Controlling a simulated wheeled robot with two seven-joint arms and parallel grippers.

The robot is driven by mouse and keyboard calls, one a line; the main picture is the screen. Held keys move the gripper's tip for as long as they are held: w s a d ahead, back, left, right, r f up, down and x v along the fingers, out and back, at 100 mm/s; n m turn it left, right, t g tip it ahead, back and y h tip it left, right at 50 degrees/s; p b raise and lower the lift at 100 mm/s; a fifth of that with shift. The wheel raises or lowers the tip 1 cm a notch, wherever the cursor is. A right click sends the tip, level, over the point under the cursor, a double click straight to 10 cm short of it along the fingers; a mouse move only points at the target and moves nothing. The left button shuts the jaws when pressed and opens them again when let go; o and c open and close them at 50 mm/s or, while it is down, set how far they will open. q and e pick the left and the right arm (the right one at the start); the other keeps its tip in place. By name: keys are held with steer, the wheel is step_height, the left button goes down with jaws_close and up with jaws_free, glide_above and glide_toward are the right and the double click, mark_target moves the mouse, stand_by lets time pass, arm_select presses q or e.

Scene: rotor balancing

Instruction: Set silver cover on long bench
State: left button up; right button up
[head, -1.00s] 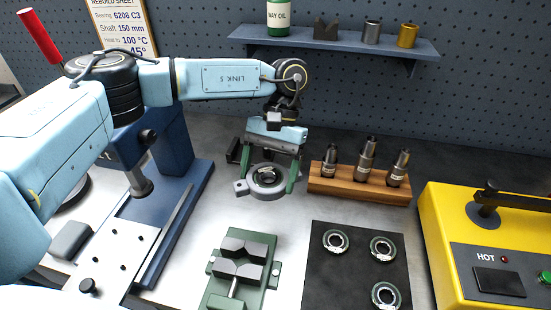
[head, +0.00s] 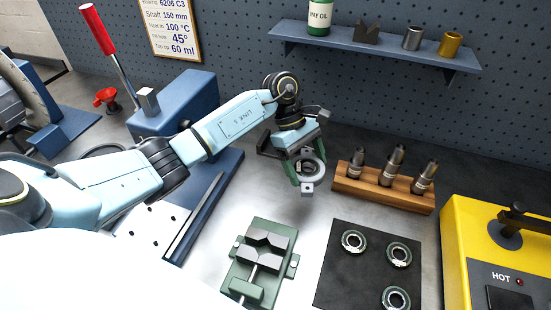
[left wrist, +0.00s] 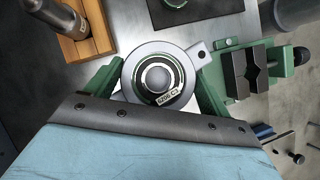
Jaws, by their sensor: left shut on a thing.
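The silver cover (head: 308,186) is a grey round housing with a small side lug. It hangs in the air above the long bench (head: 215,262), between the green fingers of my left gripper (head: 309,170). The gripper is shut on it. In the left wrist view the cover (left wrist: 150,48) sits between both fingers, with a labelled bearing (left wrist: 158,78) inside its ring. The bench shows as a grey surface beneath. My right gripper is not in view.
A wooden rack (head: 375,190) with several metal tools stands right of the cover. A green vise (head: 262,262) and a dark mat (head: 345,285) with bearings lie in front. A blue press (head: 185,100) stands left, a yellow heater (head: 460,235) right. Bare bench shows around the vise.

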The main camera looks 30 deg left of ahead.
arm_select(q)
steer(key=a+f+n+t, duration=0.3)
steer(key=a+n, duration=0.3)
steer(key=a, duration=0.2)
steer(key=shift+s+a+f+b, duration=0.15)
steer(key=shift+f+b, duration=0.4)
steer(key=shift+f, duration=0.65)
steer(key=shift+s+f+b, duration=0.2)
steer(key=shift+f+b, duration=0.4)
steer(key=shift+f, duration=0.6)
steer(key=shift+s+a+f+b, duration=0.15)
steer(key=shift+f+b, duration=0.4)
steer(key=shift+f, duration=0.65)
steer(key=shift+d, duration=0.1)
steer(key=shift+f+b, duration=0.55)
steer(key=o, duration=1.1)
steer(key=shift+o, duration=0.7)
steer(key=shift+f, duration=0.1)
